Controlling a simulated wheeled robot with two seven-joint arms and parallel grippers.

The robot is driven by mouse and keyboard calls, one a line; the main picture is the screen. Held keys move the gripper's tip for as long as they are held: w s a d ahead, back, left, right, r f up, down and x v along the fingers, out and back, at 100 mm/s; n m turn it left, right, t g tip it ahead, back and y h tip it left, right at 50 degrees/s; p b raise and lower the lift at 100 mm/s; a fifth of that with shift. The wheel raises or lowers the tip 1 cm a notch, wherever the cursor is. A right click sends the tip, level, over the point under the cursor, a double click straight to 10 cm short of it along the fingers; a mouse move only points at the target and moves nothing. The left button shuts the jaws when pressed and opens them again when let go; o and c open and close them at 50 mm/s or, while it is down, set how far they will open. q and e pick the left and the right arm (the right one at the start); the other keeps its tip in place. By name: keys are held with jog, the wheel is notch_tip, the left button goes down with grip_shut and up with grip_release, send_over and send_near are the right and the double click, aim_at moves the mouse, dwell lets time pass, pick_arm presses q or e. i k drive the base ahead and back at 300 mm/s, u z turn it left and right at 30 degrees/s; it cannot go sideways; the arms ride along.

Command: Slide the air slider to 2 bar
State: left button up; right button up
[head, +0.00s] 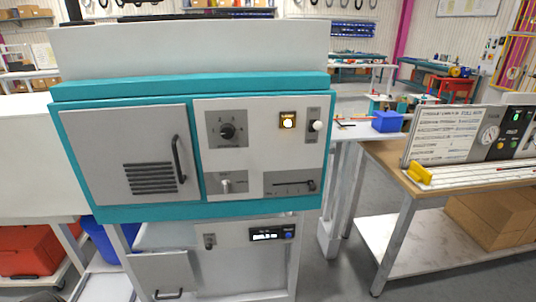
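A teal and grey machine (190,82) stands straight ahead. Its light front panel (262,158) carries the controls. At the panel's lower right is a horizontal slider plate (285,190) with a scale, and its dark knob (311,186) sits near the right end. At the upper right is a narrow vertical plate (314,112) with a white round knob (317,126). The labels are too small to read, so I cannot tell for certain which one is the air slider. Neither of my grippers is in view.
The panel also has a rotary dial (227,131), a lit amber button (288,120) and a small lever (226,185). A closed door with a dark handle (178,158) is left of it. A small display (265,235) sits below. A wooden bench (440,178) stands right.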

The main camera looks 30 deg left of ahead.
aim_at(313, 186)
jog(key=z, duration=0.5)
jog(key=i, duration=0.8)
jog(key=u, duration=2.65)
jog(key=k, duration=0.6)
jog(key=z, duration=2.15)
